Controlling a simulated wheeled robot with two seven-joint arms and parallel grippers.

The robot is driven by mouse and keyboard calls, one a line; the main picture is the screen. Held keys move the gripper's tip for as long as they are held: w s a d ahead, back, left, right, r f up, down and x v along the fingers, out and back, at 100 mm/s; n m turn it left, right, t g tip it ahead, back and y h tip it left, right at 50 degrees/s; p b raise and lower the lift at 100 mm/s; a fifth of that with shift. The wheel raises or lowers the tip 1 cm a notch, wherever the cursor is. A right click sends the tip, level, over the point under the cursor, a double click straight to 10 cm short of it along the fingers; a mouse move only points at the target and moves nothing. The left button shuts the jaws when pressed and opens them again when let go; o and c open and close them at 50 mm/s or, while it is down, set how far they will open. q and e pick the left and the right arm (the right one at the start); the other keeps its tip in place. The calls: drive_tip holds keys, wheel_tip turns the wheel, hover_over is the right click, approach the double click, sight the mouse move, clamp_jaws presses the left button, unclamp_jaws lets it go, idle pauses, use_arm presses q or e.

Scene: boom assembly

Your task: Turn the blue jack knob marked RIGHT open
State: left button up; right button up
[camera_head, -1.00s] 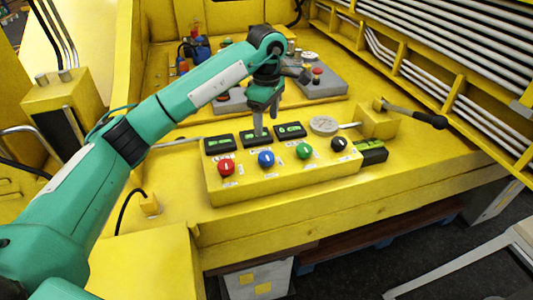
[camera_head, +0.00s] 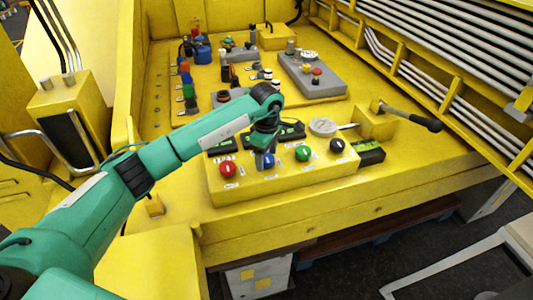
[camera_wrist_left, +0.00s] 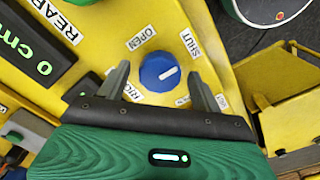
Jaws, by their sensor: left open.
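The blue jack knob (camera_head: 267,160) sits on the front yellow control box (camera_head: 300,180), second from the left. In the left wrist view the blue knob (camera_wrist_left: 160,73) has a white line on its face, between OPEN and SHUT labels; a partly hidden label beside it starts with "RIG". My left gripper (camera_head: 262,158) is over the knob, pointing down. In the left wrist view its two fingers (camera_wrist_left: 160,85) are apart, one on each side of the knob, with visible gaps. The knob's upper part is partly hidden by the gripper in the head view. My right gripper is not in view.
A red knob (camera_head: 227,169) is to the left, a green knob (camera_head: 303,153) and black knob (camera_head: 337,145) to the right. Dark displays stand behind the row. A lever with a black handle (camera_head: 424,122) is at the right.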

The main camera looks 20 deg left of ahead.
use_arm(q)
drive_tip(key=shift+c, duration=0.5)
drive_tip(key=c, duration=0.9)
